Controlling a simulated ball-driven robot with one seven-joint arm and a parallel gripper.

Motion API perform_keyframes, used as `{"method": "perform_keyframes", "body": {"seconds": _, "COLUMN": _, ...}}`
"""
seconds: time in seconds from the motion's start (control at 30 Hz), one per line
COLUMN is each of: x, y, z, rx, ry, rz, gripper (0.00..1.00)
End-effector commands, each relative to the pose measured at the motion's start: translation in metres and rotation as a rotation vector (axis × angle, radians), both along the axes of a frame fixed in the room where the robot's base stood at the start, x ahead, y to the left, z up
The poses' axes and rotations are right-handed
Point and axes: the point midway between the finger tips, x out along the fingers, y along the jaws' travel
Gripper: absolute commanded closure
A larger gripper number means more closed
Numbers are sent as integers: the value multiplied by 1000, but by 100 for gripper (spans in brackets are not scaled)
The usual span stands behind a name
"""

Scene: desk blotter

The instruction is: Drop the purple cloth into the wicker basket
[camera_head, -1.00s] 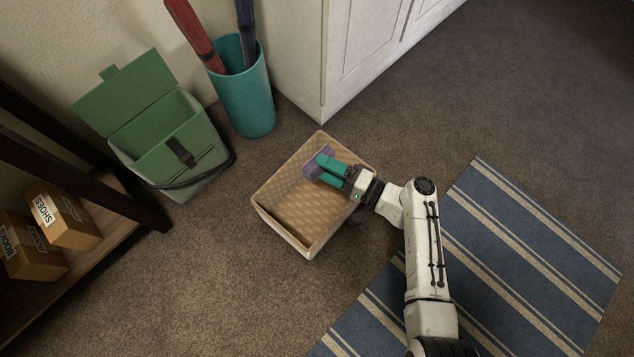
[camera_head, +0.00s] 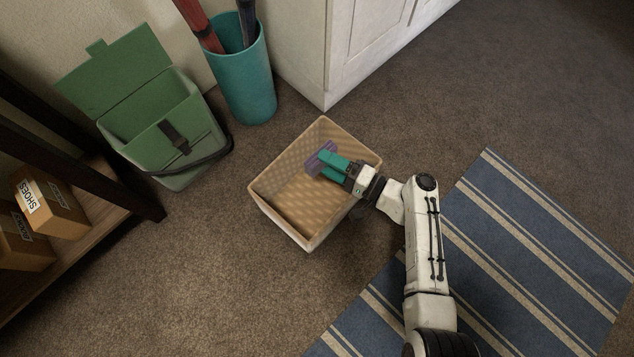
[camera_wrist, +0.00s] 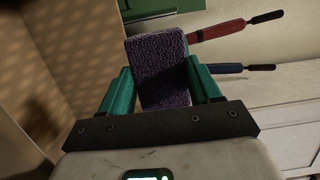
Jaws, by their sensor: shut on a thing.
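The purple cloth (camera_head: 316,158) shows at the tips of my gripper (camera_head: 326,162), over the inside of the wicker basket (camera_head: 284,231) near its back right part. In the wrist view the cloth (camera_wrist: 160,68) is a fuzzy purple slab between the two teal fingers of my gripper (camera_wrist: 163,82), which are shut on it. The basket is a tan, open box on the carpet, and its visible floor is bare. The basket wall (camera_wrist: 75,50) fills the left of the wrist view. I cannot tell whether the cloth touches the basket.
A green lidded bin (camera_head: 165,125) and a teal umbrella holder (camera_head: 245,85) stand behind the basket. A white cabinet (camera_head: 340,50) is at the back. A shelf with cardboard boxes (camera_head: 50,205) is at the left. A blue striped rug (camera_head: 500,255) lies at the right.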

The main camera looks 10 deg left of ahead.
Motion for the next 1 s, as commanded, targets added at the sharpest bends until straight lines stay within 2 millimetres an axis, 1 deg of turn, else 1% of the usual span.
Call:
{"method": "perform_keyframes", "body": {"seconds": 0.03, "x": 0, "y": 0, "z": 0, "rx": 0, "ry": 0, "rz": 0, "gripper": 35}}
{"method": "perform_keyframes", "body": {"seconds": 0.3, "x": 0, "y": 0, "z": 0, "rx": 0, "ry": 0, "rz": 0, "gripper": 10}}
{"method": "perform_keyframes", "body": {"seconds": 0.33, "x": 0, "y": 0, "z": 0, "rx": 0, "ry": 0, "rz": 0, "gripper": 8}}
{"method": "perform_keyframes", "body": {"seconds": 0.57, "x": 0, "y": -1, "z": 0, "rx": 0, "ry": 0, "rz": 0, "gripper": 8}}
{"method": "perform_keyframes", "body": {"seconds": 0.67, "x": -2, "y": -6, "z": 1, "rx": -1, "ry": 1, "rz": -2, "gripper": 8}}
{"method": "perform_keyframes", "body": {"seconds": 0.77, "x": -6, "y": -18, "z": 2, "rx": 0, "ry": 2, "rz": -4, "gripper": 8}}
{"method": "perform_keyframes", "body": {"seconds": 1.0, "x": -24, "y": -60, "z": 2, "rx": -1, "ry": 1, "rz": -5, "gripper": 8}}
